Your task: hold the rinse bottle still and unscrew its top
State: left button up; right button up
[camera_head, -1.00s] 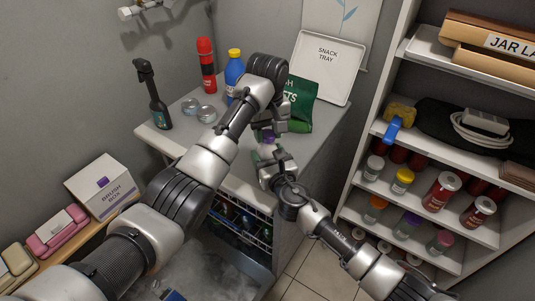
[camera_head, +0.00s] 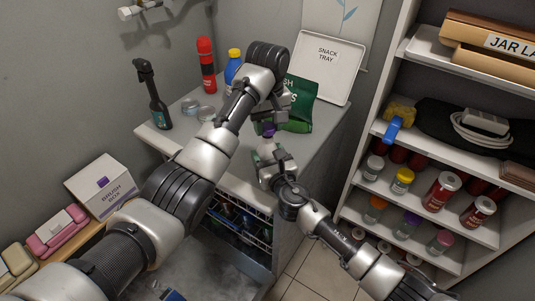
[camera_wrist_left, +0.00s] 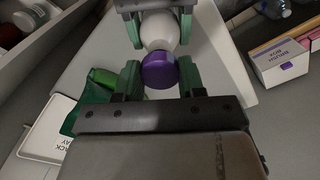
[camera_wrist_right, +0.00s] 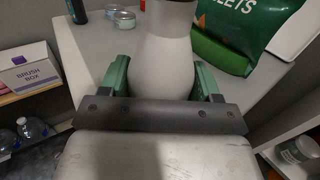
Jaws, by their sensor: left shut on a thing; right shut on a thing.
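The rinse bottle is white, with a purple top. In the left wrist view its white body (camera_wrist_left: 158,30) meets the rounded purple top (camera_wrist_left: 158,70). My left gripper (camera_wrist_left: 159,78) is shut on the purple top, one green-padded finger on each side. My right gripper (camera_wrist_right: 160,78) is shut around the bottle's pale body (camera_wrist_right: 160,58), which stands roughly upright between its fingers. In the head view the left gripper (camera_head: 271,114) is above the right gripper (camera_head: 270,165), with the purple top (camera_head: 269,130) between them. I cannot tell whether the top is loose on the neck.
The grey counter holds a black spray bottle (camera_head: 157,100), a red bottle (camera_head: 206,64), a blue bottle (camera_head: 232,72), two tins (camera_head: 206,113), a green bag (camera_head: 303,98) and a snack tray (camera_head: 328,62) close behind. A full shelf unit (camera_head: 375,150) stands at right.

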pick_arm(q)
notch_tip(320, 180, up, 4)
jog(key=shift+w+r, duration=0.1)
jog(key=shift+r, duration=0.45)
pick_arm(e)
jog(key=o, duration=1.2)
jog(key=shift+o, duration=0.2)
jog(key=v, duration=1.2)
